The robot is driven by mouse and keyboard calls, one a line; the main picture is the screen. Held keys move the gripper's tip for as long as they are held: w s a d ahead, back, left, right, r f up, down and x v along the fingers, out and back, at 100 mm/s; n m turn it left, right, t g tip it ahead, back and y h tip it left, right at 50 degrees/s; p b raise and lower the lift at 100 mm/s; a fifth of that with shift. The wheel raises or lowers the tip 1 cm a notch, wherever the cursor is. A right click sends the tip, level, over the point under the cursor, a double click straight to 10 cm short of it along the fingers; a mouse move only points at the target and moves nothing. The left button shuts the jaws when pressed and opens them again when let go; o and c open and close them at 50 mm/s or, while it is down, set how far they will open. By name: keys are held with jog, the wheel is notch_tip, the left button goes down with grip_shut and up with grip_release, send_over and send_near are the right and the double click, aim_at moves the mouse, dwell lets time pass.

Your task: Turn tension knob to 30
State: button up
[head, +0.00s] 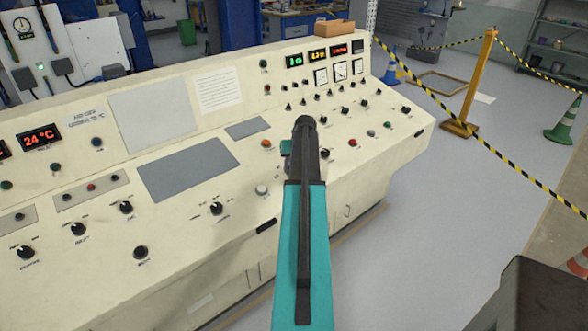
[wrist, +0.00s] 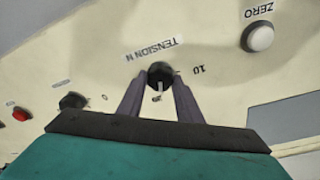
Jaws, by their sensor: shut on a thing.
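The black tension knob (wrist: 160,73) sits on the cream panel in the wrist view, beside the label "TENSION N", which appears upside down. A white pointer line on the knob points towards the bottom of the picture, towards my wrist. A "10" mark shows to its right; the other scale marks are small or hidden. My gripper (wrist: 157,82) has one dark finger on each side of the knob and is shut on it. In the head view my teal and black arm hides the knob and the fingertips.
A white ZERO button (wrist: 259,37) lies to the right in the wrist view, and a red button (wrist: 21,114) and a black knob (wrist: 72,101) to the left. The cream console (head: 190,225) carries several other knobs. A striped barrier tape (head: 450,120) runs at the right.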

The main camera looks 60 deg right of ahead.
jog(key=shift+d+m, duration=0.15)
jog(key=shift+m, duration=0.75)
jog(key=shift+r, duration=0.1)
jog(key=o, duration=1)
jog(key=shift+o, duration=0.2)
jog(key=shift+r, duration=0.1)
jog(key=b+v, duration=0.3)
jog(key=v, duration=1)
jog(key=shift+a+r+b, duration=0.2)
jog(key=shift+a+b, duration=0.1)
jog(key=shift+b, duration=0.05)
